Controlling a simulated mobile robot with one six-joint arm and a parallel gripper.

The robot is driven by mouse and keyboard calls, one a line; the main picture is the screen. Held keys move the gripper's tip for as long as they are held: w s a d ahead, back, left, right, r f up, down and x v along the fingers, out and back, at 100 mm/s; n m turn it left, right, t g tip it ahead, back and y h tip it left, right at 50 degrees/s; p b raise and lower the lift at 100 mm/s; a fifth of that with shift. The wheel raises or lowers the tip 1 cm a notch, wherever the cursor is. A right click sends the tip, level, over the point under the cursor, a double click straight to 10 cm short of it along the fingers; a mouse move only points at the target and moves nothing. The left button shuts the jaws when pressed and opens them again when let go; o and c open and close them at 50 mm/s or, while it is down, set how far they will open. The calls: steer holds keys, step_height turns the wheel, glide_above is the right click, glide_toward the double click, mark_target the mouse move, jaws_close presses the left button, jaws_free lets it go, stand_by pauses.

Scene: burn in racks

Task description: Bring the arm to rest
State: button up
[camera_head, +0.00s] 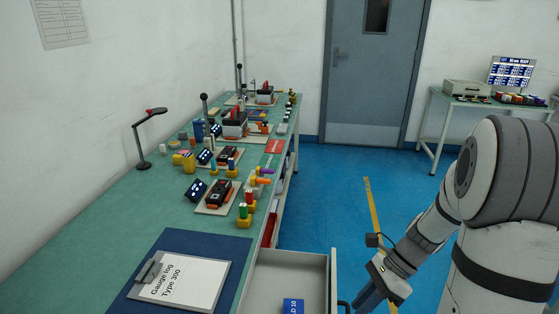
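My arm (432,232) is at the right of the picture, bent with its forearm angled down and to the left. My gripper (362,304) is at the bottom edge, over the blue floor and just right of the open drawer. Its fingertips are cut off or too small to make out, so I cannot see whether it is open or shut, or whether it holds anything. A dark handle-like part shows between it and the drawer front.
A green workbench (100,230) runs along the left, with several fixtures and a clipboard (182,280) on a blue mat. An open drawer (333,270) sticks out, with a blue box (293,306) inside. A side table (440,98) stands far right. The floor (330,190) ahead is clear.

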steer(key=s+a+r+n+t+h+p, duration=0.1)
steer(key=s+r+n+t+h, duration=0.1)
steer(key=r+n, duration=0.5)
steer(key=s+a+r+n+t+h+p, duration=0.1)
steer(key=s+r+n+h, duration=0.4)
steer(key=n, duration=0.7)
steer(key=a+r+t, duration=0.1)
steer(key=t, duration=0.1)
steer(key=shift+a+r+t+p, duration=0.2)
steer(key=shift+r+t+p, duration=0.1)
steer(key=shift+r, duration=0.05)
